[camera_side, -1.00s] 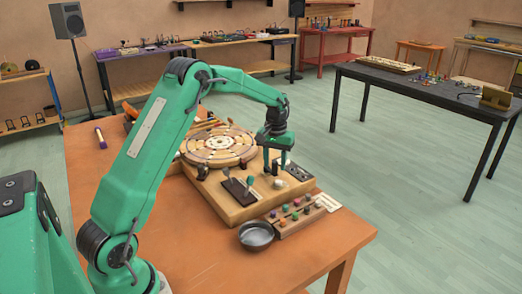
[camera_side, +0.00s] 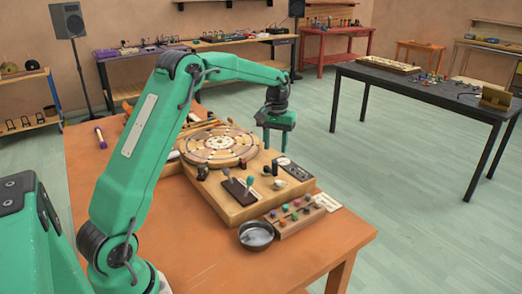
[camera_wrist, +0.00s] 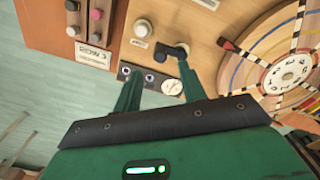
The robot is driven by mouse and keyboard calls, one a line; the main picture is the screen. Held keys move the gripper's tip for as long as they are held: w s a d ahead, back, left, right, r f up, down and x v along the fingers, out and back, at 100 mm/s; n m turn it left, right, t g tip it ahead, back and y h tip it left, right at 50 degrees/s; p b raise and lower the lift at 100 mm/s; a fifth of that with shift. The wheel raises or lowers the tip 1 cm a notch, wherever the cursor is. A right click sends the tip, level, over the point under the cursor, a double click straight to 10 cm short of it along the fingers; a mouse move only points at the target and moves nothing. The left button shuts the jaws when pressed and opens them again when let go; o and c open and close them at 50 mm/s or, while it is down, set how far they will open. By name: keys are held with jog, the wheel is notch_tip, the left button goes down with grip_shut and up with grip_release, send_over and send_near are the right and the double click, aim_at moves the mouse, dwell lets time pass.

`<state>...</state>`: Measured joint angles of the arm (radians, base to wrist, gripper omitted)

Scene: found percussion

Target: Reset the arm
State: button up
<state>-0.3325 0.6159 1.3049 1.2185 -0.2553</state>
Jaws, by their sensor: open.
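My green arm reaches over the orange table (camera_side: 200,270). My gripper (camera_side: 275,146) is open and empty, pointing down above the back right part of the wooden instrument board (camera_side: 232,210). In the wrist view the two green fingers of my gripper (camera_wrist: 158,90) stand apart, with the dark panel with a round dial (camera_wrist: 172,87) between and beyond them. The round patterned disc (camera_side: 220,146) sits on the board, to the left of my gripper; part of it shows at the right of the wrist view (camera_wrist: 285,73).
A dark metal bowl (camera_side: 256,236) and a wooden block with coloured knobs (camera_side: 294,216) sit by the board's front edge. Two levers (camera_side: 240,188) stand up from the board. A purple-handled stick (camera_side: 100,138) lies at the table's left.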

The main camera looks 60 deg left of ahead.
jog(key=shift+d+r, duration=0.1)
jog(key=s+d+r+m+t, duration=0.3)
jog(key=s+d+r, duration=0.8)
jog(key=s, duration=0.1)
jog(key=s+d+f+m+t, duration=0.1)
jog(key=s+d+m, duration=0.1)
jog(key=s, duration=0.6)
jog(key=s+d+f+m+t, duration=0.1)
jog(key=s+d, duration=0.3)
jog(key=s, duration=0.5)
jog(key=shift+s+d+f+m+t, duration=0.15)
jog(key=shift+s+d+m+t, duration=0.15)
jog(key=shift+d+m, duration=0.1)
